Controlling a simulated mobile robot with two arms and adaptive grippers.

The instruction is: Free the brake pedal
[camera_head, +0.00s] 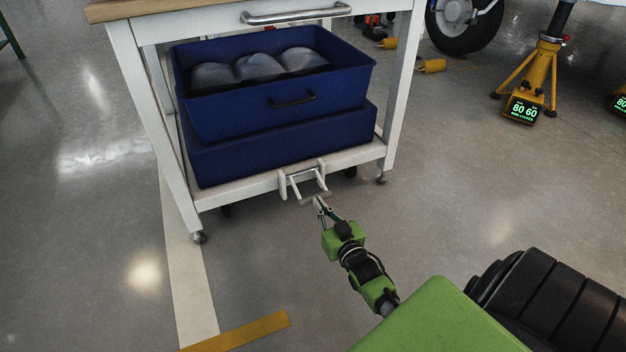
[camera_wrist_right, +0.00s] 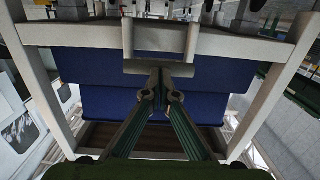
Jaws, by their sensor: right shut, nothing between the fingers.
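The brake pedal (camera_head: 316,197) is a pale metal plate on a white bracket (camera_head: 283,185) at the front edge of the cart's lower shelf. In the right wrist view, which shows the cart upside down, the pedal plate (camera_wrist_right: 137,67) lies just beyond the fingertips. My right gripper (camera_head: 320,205) is low in front of the cart, its fingers shut and empty. The tips (camera_wrist_right: 161,77) are at the pedal plate; I cannot tell whether they touch it. The tips partly cover the plate. My left gripper is not in view.
The white cart (camera_head: 394,95) has a drawer handle (camera_head: 295,14) and casters (camera_head: 198,237). Two stacked blue bins (camera_head: 240,150) sit on its lower shelf; the top one holds dark rounded things. A yellow jack stand (camera_head: 548,65) and aircraft wheel are behind right. Floor ahead is clear.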

